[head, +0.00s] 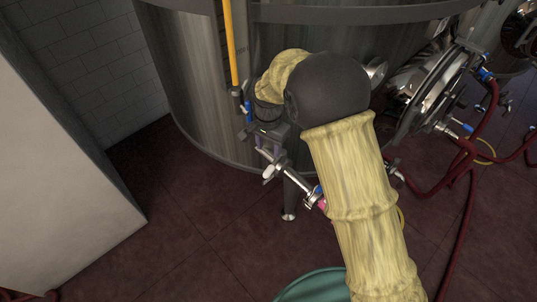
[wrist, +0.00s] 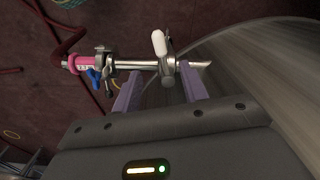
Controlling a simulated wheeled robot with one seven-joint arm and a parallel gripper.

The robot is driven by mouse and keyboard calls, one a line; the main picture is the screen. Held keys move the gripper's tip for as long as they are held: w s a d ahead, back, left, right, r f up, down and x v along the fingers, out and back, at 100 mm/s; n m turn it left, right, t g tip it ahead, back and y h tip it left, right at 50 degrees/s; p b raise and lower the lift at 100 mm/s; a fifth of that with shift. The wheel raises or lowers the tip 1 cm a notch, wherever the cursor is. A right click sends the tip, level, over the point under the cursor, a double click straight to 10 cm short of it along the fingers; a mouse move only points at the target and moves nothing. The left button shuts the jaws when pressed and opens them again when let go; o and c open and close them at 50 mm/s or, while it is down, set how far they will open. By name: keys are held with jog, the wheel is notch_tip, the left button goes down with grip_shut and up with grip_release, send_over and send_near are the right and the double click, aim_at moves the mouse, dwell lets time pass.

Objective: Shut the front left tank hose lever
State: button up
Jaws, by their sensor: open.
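A steel pipe (wrist: 135,64) with a valve runs across the top of the wrist view. A pale rounded lever (wrist: 159,43) stands up from the valve, crosswise to the pipe. In the head view, the pale lever (head: 270,171) shows low in front of the tank. A blue lever (wrist: 95,79) sits near the pink hose end (wrist: 76,63). My gripper (wrist: 160,88) is open, with its purple fingers on either side of the valve, just short of the pipe or beside it; I cannot tell if they touch. My gripper (head: 262,140) is partly hidden in the head view.
The large steel tank (head: 190,80) stands right behind my gripper. A tank leg (head: 289,205) reaches the floor. Red hoses (head: 462,165) and a round hatch (head: 430,85) are on the right. A white block (head: 60,180) fills the left.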

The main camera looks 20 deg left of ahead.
jog(key=shift+r, duration=0.1)
jog(key=shift+d, duration=0.1)
jog(key=c, duration=0.6)
jog(key=shift+g+y, duration=0.3)
jog(key=d+f, duration=0.1)
jog(key=f, duration=0.1)
jog(key=d+f, duration=0.2)
jog(key=w+d+f, duration=0.1)
jog(key=d+f, duration=0.1)
jog(key=shift+w+d+f, duration=0.1)
jog(key=shift+f, duration=0.1)
grip_shut()
jog(key=s+d+f+y, duration=0.1)
jog(key=d+f+y, duration=0.1)
jog(key=d+f, duration=0.3)
notch_tip(320, 180, up, 6)
jog(key=s+d+t+y+b, duration=0.1)
jog(key=t+y, duration=0.1)
jog(key=y, duration=0.4)
jog(key=shift+s+y, duration=0.3)
jog(key=shift+y, duration=0.1)
jog(key=shift+f, duration=0.1)
